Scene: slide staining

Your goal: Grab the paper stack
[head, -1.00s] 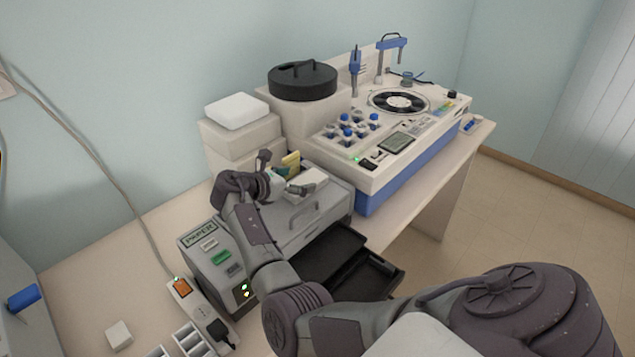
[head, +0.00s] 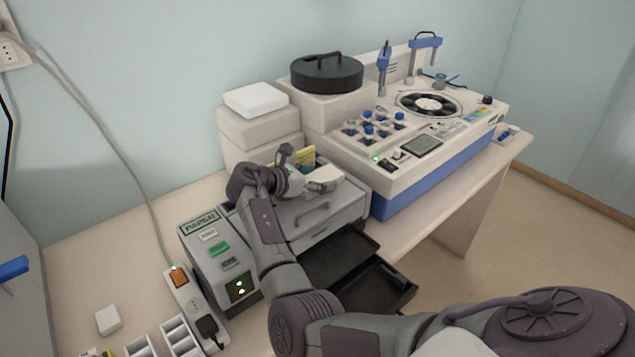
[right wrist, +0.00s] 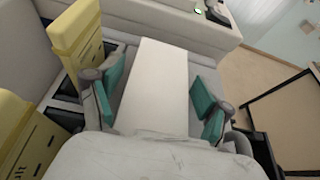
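The white paper stack (right wrist: 157,82) shows in the right wrist view as a long pale block lying between my right gripper's fingers. My right gripper (right wrist: 160,98) is open, with one teal pad on each side of the stack, close to its edges; I cannot tell whether either pad touches. In the head view the right gripper (head: 306,166) is over the top of the grey printer (head: 325,215), with the white stack (head: 325,178) partly hidden by it. My left gripper is not in view.
Yellow boxes (right wrist: 75,35) stand close to the left of the gripper. White boxes (head: 258,128) and a staining machine (head: 420,150) stand behind and to the right. Open black trays (head: 345,255) stick out in front of the printer. A power strip (head: 192,300) lies at left.

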